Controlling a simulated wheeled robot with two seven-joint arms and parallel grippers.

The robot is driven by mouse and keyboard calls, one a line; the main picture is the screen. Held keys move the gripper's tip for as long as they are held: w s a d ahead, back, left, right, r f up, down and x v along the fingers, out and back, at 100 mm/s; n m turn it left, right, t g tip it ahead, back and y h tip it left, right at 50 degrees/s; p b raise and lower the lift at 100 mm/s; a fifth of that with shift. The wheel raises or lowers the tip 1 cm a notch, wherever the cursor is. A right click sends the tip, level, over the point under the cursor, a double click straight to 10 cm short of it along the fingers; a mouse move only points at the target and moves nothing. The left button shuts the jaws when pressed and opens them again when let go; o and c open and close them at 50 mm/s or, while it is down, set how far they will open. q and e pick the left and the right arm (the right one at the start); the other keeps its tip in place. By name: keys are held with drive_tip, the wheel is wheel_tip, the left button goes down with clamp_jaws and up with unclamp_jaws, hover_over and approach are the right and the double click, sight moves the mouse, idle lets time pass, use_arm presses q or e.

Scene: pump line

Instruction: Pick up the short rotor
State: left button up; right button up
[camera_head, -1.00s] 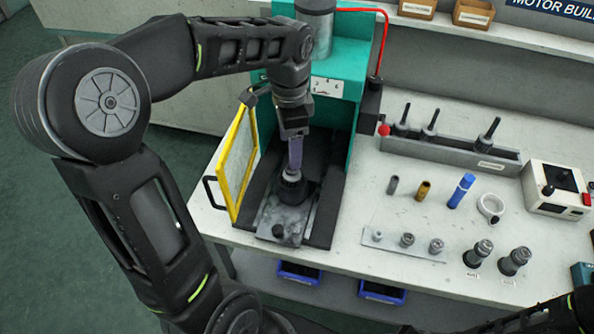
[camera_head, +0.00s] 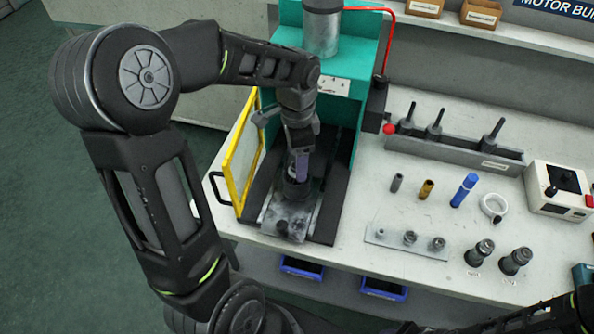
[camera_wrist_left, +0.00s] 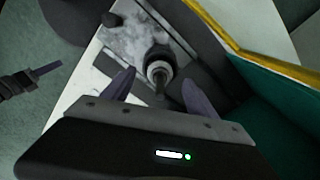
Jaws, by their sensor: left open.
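A dark round part with a pale ring and an upright shaft stands on the press's grey plate; it shows in the left wrist view (camera_wrist_left: 159,70) and partly in the head view (camera_head: 297,189). I cannot tell for sure that it is the short rotor. My left gripper (camera_head: 302,170) points down over it inside the press. In the left wrist view my left gripper (camera_wrist_left: 154,90) is open, with one finger on each side of the part. My right gripper (camera_wrist_left: 48,72) shows at the left edge there, its opening unclear.
The teal press (camera_head: 358,60) rises behind my left gripper, with a yellow-framed guard (camera_head: 237,155) open at its left. A grey rack (camera_head: 460,153) with three dark shafted parts, small parts and a control box (camera_head: 557,190) fill the bench's right side.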

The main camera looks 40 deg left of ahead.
use_arm(q)
wheel_tip(320, 180, down, 2)
drive_tip(key=shift+f, duration=0.15)
drive_tip(key=shift+c, duration=0.4)
clamp_jaws()
idle(0.7)
idle(0.3)
